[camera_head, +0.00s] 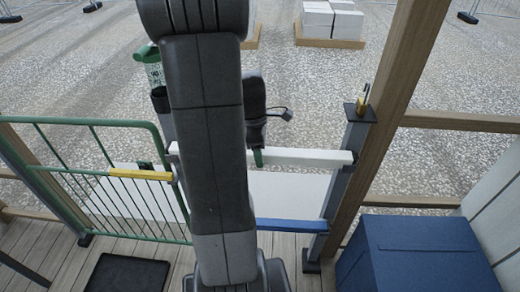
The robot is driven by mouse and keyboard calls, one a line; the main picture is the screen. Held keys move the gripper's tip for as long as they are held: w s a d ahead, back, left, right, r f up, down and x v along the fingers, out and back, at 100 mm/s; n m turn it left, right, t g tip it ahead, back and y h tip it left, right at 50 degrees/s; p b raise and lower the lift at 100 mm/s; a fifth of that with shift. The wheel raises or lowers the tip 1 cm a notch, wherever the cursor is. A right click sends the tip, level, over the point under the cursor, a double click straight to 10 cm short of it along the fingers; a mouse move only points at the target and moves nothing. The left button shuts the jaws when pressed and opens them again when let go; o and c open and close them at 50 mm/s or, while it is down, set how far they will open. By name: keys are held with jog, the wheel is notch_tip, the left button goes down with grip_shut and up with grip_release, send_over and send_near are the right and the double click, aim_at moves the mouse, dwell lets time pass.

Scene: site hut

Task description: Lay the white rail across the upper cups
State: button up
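The white rail (305,157) runs level across the gap, above a blue rail (292,225). Its right end overlaps the upper part of the grey right post (344,178), where the upper cup is hard to make out. My gripper (258,157) points down at the rail's middle, just right of my arm. A green finger part shows against the rail. Whether the fingers are closed on it cannot be told.
A green gate (95,124) with a yellow bar (140,174) stands at left. A padlock (362,100) sits atop the right post, beside a wooden upright (393,75). A blue box (415,250) fills the lower right. A black mat (128,273) lies lower left.

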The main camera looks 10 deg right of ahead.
notch_tip(320, 180, up, 14)
jog(key=a, duration=0.1)
jog(key=shift+w+a, duration=0.25)
jog(key=shift+a, duration=0.05)
jog(key=shift+f, duration=0.15)
jog(key=f, duration=0.4)
jog(key=d+f, duration=0.1)
jog(key=f, duration=0.8)
jog(key=shift+s+d+f, duration=0.15)
jog(key=shift+s+d, duration=0.1)
jog(key=shift+s, duration=0.05)
jog(key=shift+w+r+p, duration=0.1)
jog(key=shift+r+p, duration=0.3)
jog(key=shift+p, duration=0.1)
jog(key=shift+r, duration=0.3)
